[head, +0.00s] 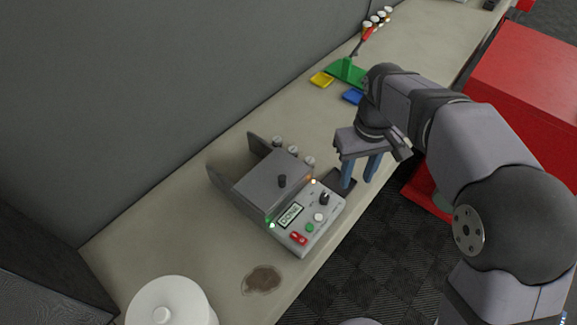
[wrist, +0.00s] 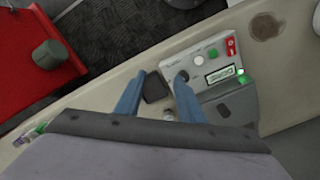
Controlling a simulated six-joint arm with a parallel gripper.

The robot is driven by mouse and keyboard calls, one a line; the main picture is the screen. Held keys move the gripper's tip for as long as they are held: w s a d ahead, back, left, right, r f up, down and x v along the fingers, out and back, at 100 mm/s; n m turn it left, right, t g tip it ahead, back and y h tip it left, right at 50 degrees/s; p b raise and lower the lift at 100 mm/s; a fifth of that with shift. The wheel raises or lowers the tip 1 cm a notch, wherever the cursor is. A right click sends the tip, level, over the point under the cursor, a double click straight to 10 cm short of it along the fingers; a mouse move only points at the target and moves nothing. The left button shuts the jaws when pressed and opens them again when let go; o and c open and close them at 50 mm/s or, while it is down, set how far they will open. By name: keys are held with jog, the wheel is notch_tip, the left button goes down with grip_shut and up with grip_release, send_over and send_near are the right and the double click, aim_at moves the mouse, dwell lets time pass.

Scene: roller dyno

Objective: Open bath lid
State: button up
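A grey box-shaped unit with a light control panel (head: 312,219) stands on the bench. No label shows that this is the bath. The panel has a lit display, a green light, a dark dial and coloured buttons. My gripper (head: 359,182) is open and empty, with blue fingers pointing down to the right of the unit. In the wrist view its fingers (wrist: 158,78) are apart, left of the lid, with a small black tray (wrist: 155,90) between them in the picture.
A white round container (head: 168,303) with a knobbed lid stands at lower left. A brown stain (head: 262,279) marks the bench. A red cabinet (head: 525,85) is at right.

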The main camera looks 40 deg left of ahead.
aim_at(282, 177)
jog(key=s+a+r+n, duration=0.1)
jog(key=s+a, duration=0.2)
jog(key=a, duration=0.2)
jog(key=s+a+r+n+p, duration=0.1)
jog(key=s+a+n, duration=0.1)
jog(key=a, duration=0.3)
jog(key=s+a+r+n+p, duration=0.1)
jog(key=s+a, duration=0.3)
jog(key=a, duration=0.1)
jog(key=shift+n, duration=0.3)
jog(key=shift+w+f+p, duration=0.1)
jog(key=shift+f+p, duration=1.15)
jog(key=shift+f, duration=2.45)
grip_shut()
